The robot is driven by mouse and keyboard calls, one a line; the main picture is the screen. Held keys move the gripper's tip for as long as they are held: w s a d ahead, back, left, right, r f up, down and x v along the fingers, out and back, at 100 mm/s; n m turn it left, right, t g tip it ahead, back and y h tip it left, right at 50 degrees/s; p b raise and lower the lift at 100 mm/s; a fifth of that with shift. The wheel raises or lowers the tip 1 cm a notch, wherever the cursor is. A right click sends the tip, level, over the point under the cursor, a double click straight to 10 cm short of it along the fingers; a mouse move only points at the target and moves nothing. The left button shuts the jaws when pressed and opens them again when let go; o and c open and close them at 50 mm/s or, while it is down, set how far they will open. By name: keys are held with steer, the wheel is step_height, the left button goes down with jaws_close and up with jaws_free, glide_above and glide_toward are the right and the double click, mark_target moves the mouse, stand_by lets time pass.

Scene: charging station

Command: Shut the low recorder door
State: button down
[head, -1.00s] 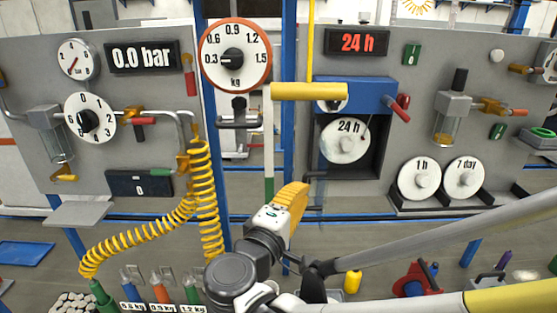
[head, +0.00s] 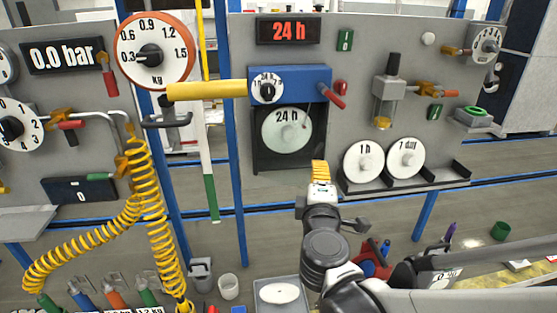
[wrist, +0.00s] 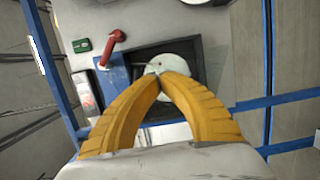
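The recorder (head: 257,160) is a dark square case under a blue box on the grey panel. Its round 24 h chart (head: 287,130) looks grey-green, as if behind glass. I cannot clearly make out the door's edge or whether it is fully flush. In the wrist view the dark case (wrist: 205,50) and pale chart (wrist: 182,58) lie beyond my fingers. My gripper (head: 320,165) has yellow fingers and is just below and right of the case in the head view. In the wrist view its fingertips (wrist: 160,75) meet, with nothing clearly held, and hide part of the case.
The blue box (head: 300,85) has a yellow bar (head: 207,90) reaching left and a red lever (head: 331,96) at right. Right of the case, 1 h (head: 364,160) and 7 day (head: 405,158) discs stand on a dark rack. A yellow coiled hose (head: 150,200) hangs at left.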

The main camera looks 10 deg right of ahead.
steer(key=w+d+b, duration=0.1)
steer(key=w+d, duration=0.6)
steer(key=w, duration=0.3)
steer(key=shift+w+d, duration=0.25)
steer(key=shift+d, duration=0.05)
steer(key=shift+s, duration=0.1)
